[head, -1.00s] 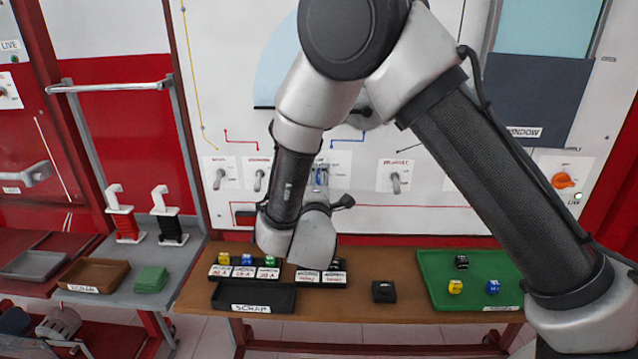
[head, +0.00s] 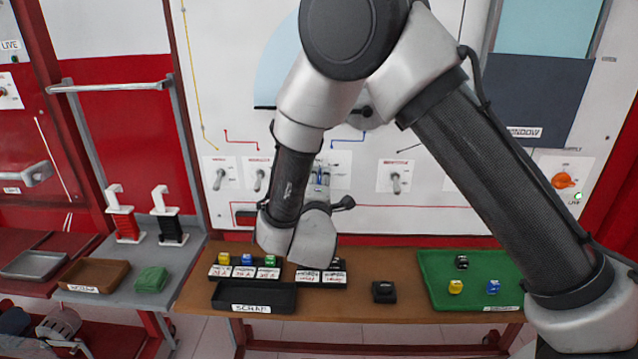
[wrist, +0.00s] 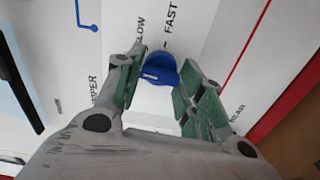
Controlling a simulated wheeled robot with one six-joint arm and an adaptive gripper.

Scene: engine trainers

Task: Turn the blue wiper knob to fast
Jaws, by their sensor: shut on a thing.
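The blue wiper knob (wrist: 160,68) is on the white panel in the wrist view, between the fingers of my gripper (wrist: 163,80). My gripper is shut on the knob, one finger at each side. The printed word FAST (wrist: 171,18) lies just above and to the right of the knob, and SLOW (wrist: 140,30) lies above and to the left, partly hidden by a finger. I cannot tell exactly which mark the knob points at. In the head view my arm hides most of the knob, and only a little blue (head: 319,179) shows above my wrist.
Grey toggle switches stand on the panel left (head: 219,178) and right (head: 396,182) of my wrist. An orange knob (head: 564,180) is at far right. Below, the brown bench (head: 355,310) holds a black scrap tray (head: 222,296) and a green tray (head: 433,285).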

